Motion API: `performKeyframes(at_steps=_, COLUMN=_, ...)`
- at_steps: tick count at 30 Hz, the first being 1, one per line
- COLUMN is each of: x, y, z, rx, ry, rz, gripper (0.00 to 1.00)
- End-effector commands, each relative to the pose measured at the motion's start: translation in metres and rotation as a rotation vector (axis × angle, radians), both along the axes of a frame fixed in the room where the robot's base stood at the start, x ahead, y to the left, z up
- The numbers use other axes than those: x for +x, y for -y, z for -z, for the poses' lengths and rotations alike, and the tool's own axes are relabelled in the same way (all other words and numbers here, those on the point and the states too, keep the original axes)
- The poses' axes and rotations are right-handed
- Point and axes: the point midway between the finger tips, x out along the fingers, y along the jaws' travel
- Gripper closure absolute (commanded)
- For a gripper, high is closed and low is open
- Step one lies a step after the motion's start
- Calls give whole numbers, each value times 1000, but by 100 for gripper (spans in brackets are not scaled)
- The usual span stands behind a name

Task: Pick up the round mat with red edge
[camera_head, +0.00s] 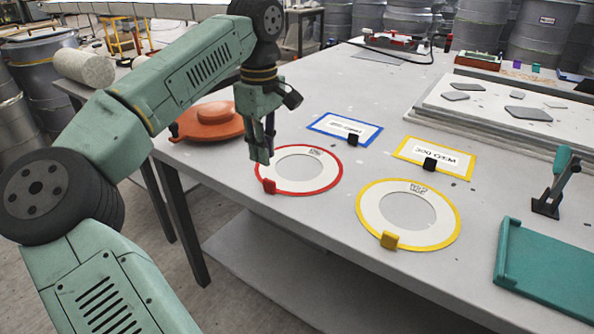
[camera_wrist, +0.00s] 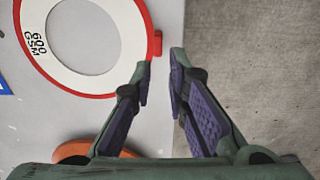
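The round mat with red edge (camera_head: 332,172) lies flat on the table. It is a white ring with an open middle, a red rim and a red tab (camera_head: 269,187) at its near left. In the wrist view the mat (camera_wrist: 131,42) is at the upper left, printed "600 GSM", with the tab (camera_wrist: 155,44) at its right side. My gripper (camera_head: 261,158) points down over the mat's left edge. In the wrist view my gripper (camera_wrist: 161,65) is open with a narrow empty gap. Its fingertips are close to the tab; whether they touch it cannot be told.
A yellow-edged round mat (camera_head: 445,212) lies to the right. Blue-edged (camera_head: 371,132) and yellow-edged (camera_head: 462,168) rectangular cards lie behind. An orange lidded object (camera_head: 205,122) sits left of my gripper. A teal tray (camera_head: 545,270) is at the right. The table's front edge is near the mat.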

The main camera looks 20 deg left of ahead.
Motion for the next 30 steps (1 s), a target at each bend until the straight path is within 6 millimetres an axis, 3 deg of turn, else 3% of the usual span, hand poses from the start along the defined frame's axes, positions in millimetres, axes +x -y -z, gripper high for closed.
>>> performKeyframes(at_steps=3, x=0, y=1, z=19, rx=-2, ry=-2, rz=2, gripper=85)
performKeyframes(at_steps=11, x=0, y=2, z=40, rx=-3, ry=0, rz=1, gripper=85)
performKeyframes(at_steps=18, x=0, y=6, z=75, rx=-5, ry=1, rz=1, gripper=85)
performKeyframes(at_steps=28, x=1, y=6, z=83, rx=-3, ry=3, rz=1, gripper=85)
performKeyframes(at_steps=30, x=1, y=6, z=83, rx=-3, ry=3, rz=1, gripper=90)
